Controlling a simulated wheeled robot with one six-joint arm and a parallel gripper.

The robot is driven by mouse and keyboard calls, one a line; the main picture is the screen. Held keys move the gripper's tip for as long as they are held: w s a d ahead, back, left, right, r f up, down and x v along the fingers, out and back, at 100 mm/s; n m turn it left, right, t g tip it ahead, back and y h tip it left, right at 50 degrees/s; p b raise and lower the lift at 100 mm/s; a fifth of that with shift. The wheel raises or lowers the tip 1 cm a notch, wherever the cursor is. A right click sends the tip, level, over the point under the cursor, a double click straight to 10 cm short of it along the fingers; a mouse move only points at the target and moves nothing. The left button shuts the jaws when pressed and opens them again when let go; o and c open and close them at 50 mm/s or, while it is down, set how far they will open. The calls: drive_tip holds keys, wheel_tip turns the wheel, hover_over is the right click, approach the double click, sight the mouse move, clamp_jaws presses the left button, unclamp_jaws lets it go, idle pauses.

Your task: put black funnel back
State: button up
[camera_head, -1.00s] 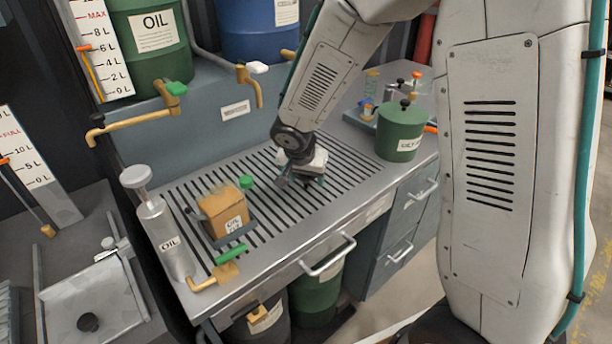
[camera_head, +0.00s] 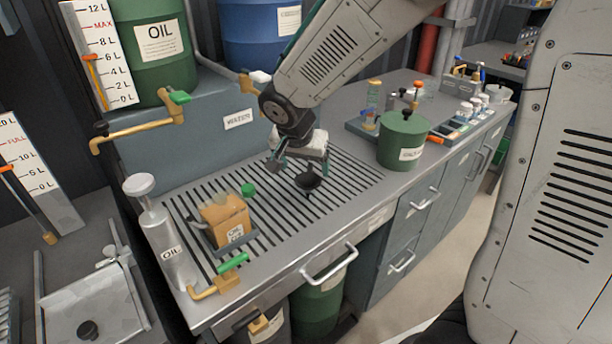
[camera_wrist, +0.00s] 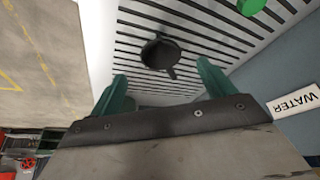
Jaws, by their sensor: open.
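The black funnel (camera_head: 308,182) sits on the slatted drain grate (camera_head: 345,191) of the workbench, just below my gripper in the head view. My gripper (camera_head: 302,166) is open and points down at the grate. In the wrist view the funnel (camera_wrist: 161,54) shows as a dark round cup with a short stub, ahead of the two green fingers (camera_wrist: 162,86) and apart from them. Nothing is between the fingers. The funnel's far side and how it rests on the slats are partly hidden.
A green lidded canister (camera_head: 402,139) stands right, near a tray of small bottles (camera_head: 461,127). Brass taps (camera_head: 140,126) hang over the back left.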

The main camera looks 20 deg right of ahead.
drive_tip(key=s+d+r+n+g, duration=0.1)
drive_tip(key=s+d+r+n, duration=0.15)
drive_tip(key=s+r, duration=0.35)
drive_tip(key=s+d+r+n, duration=0.1)
drive_tip(key=s+d+r, duration=0.2)
drive_tip(key=s, duration=0.5)
drive_tip(key=s+r+n+g+y, duration=0.1)
drive_tip(key=s+n, duration=0.3)
drive_tip(key=s, duration=0.9)
drive_tip(key=shift+s+a+y, duration=0.15)
drive_tip(key=shift+s+y, duration=0.05)
drive_tip(key=shift+y, duration=0.7)
